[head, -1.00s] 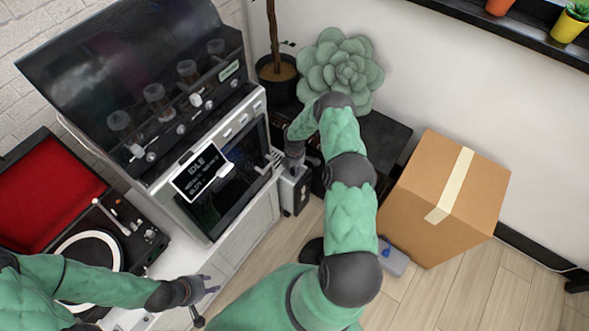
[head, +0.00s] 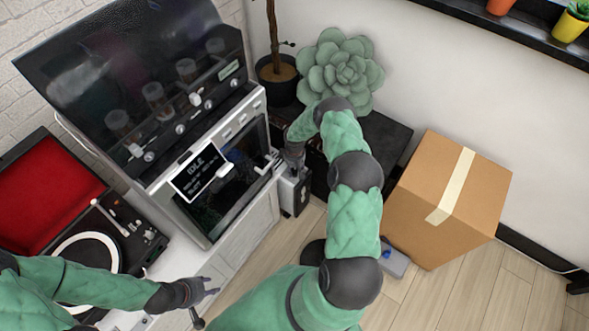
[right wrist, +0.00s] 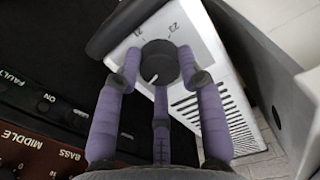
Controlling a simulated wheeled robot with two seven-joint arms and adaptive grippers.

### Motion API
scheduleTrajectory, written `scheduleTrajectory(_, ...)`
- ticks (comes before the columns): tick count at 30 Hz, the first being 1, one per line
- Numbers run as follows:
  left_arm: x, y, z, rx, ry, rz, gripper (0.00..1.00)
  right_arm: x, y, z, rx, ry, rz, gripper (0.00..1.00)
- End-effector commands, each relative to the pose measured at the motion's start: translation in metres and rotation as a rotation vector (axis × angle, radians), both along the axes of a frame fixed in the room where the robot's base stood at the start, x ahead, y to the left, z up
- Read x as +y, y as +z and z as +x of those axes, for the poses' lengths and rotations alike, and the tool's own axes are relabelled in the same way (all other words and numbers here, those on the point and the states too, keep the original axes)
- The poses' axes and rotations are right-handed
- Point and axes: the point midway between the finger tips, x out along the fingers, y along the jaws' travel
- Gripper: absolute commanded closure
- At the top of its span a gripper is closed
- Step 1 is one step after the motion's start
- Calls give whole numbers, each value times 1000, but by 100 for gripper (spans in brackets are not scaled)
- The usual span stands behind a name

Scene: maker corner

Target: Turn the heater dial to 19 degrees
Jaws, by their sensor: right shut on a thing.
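The heater (head: 292,193) is a small pale box on the floor beside the white cabinet. In the right wrist view its white top (right wrist: 198,42) carries a dark round dial (right wrist: 160,53). The printed numbers 21 and 23 show beyond the dial; other numbers are hidden. A white mark on the dial's near edge points toward the lower left. My right gripper (right wrist: 157,70) is shut on the dial, with purple fingers around it. In the head view my right gripper (head: 294,160) is above the heater and hides the dial. My left gripper (head: 207,291) is open and empty.
A black amplifier (head: 386,140) with labelled knobs stands right beside the heater. The cabinet with a machine (head: 225,175) is on its left. A cardboard box (head: 440,205) stands further right, and a record player (head: 85,245) is at left.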

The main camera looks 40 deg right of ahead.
Motion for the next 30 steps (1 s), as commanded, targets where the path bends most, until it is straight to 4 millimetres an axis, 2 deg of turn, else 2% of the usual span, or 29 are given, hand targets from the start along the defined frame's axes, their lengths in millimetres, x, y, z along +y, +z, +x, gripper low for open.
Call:
scheduleTrajectory(18, 0, 0, 0, 0, 0, 0, 60, 0, 0, 0, -1, -562, 0, 94)
scheduleTrajectory(30, 0, 0, 0, 0, 0, 0, 60, -1, 0, 1, -2, -772, -1, 94)
